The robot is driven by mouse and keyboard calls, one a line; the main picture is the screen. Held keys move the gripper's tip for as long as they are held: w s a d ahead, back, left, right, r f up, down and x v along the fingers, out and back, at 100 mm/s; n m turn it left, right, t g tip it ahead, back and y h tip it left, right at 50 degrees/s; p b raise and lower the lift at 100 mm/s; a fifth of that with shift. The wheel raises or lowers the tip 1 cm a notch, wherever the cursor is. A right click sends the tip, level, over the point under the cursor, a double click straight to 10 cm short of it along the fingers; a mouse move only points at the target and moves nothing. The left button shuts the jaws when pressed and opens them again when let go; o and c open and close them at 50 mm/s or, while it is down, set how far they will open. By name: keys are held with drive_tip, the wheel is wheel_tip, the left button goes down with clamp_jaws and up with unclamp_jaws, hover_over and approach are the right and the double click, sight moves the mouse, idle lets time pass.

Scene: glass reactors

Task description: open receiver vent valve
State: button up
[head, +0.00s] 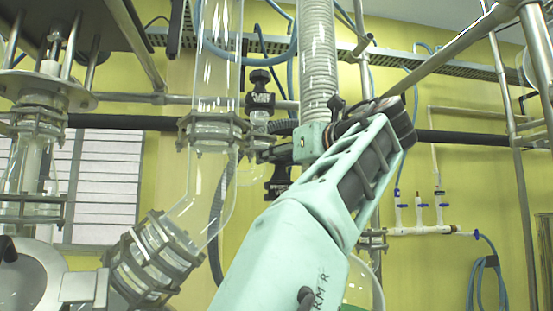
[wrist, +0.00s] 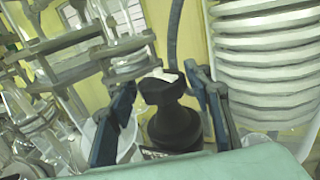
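A black valve knob (wrist: 172,125) with a pale cap stands between the two dark fingers of my gripper (wrist: 162,88) in the wrist view. The fingers are apart, one on each side of the knob, with a gap visible at the left; I cannot tell whether the right finger touches it. In the head view my gripper (head: 275,141) points left from my pale green arm, its fingers partly hidden among dark fittings. A black valve (head: 260,88) stands just above it, and another black fitting (head: 278,182) hangs just below. I cannot tell which is the receiver vent valve.
A vertical glass column (head: 217,60) with a clamped flange (head: 213,130) stands left of my gripper. Metal frame bars (head: 455,45) cross the upper right.

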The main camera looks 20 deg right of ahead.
sight(287, 158)
drive_tip(key=shift+d, duration=0.1)
drive_tip(key=shift+s+f+b, duration=0.1)
drive_tip(key=shift+s+b, duration=0.15)
drive_tip(key=shift+b, duration=0.05)
drive_tip(key=s+b, duration=0.1)
drive_tip(key=s, duration=0.1)
drive_tip(key=s+b, duration=0.1)
drive_tip(key=s, duration=0.1)
drive_tip(key=s+d+b, duration=0.1)
drive_tip(key=s, duration=0.1)
drive_tip(key=shift+b, duration=0.4)
drive_tip(key=shift+s, duration=0.75)
